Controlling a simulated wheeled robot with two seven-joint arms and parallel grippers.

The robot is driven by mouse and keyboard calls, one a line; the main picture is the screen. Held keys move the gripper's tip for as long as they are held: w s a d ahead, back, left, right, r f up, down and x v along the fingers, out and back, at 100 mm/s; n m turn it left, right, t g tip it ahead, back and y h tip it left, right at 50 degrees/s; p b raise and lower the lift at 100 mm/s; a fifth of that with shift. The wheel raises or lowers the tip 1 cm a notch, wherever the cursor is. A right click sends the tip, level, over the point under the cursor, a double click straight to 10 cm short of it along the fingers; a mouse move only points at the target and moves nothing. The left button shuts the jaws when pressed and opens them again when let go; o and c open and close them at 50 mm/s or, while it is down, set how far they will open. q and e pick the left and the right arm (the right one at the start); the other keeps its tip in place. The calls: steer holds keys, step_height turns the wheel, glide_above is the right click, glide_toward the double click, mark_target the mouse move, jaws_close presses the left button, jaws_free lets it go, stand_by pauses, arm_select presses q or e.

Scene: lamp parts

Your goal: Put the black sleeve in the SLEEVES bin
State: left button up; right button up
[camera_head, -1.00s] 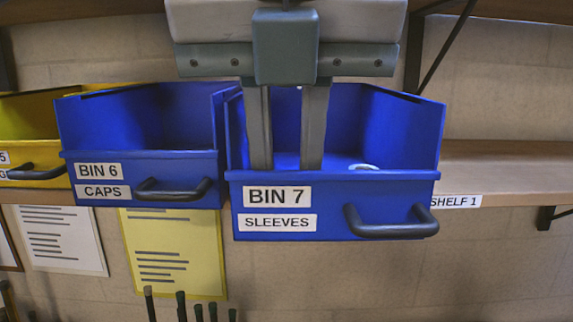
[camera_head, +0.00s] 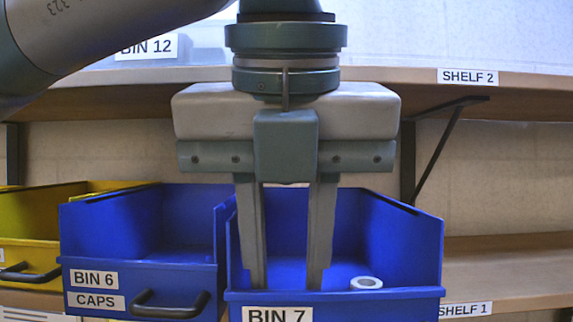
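The blue SLEEVES bin, BIN 7 (camera_head: 410,240), sits on the lower shelf at center right. The top of its front label shows at the picture's bottom edge, while the SLEEVES label is out of view. My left gripper (camera_head: 286,283) points straight down into this bin. Its fingers are apart, and I see nothing held between them. A small pale ring-shaped part (camera_head: 366,283) lies in the bin, right of the fingers. I see no black sleeve; the bin's front wall may hide the lowest part of the bin and fingertips. My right gripper is not in view.
The blue CAPS bin, BIN 6 (camera_head: 180,272), stands just left, with a yellow bin (camera_head: 30,225) farther left. An upper shelf (camera_head: 540,85) runs behind the gripper, carrying BIN 12 (camera_head: 180,60). The lower shelf (camera_head: 500,270) is clear to the right.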

arm_select(q)
steer(key=b+v, duration=0.2)
steer(key=v, duration=0.8)
steer(key=shift+s, duration=0.1)
steer(key=shift+s, duration=0.1)
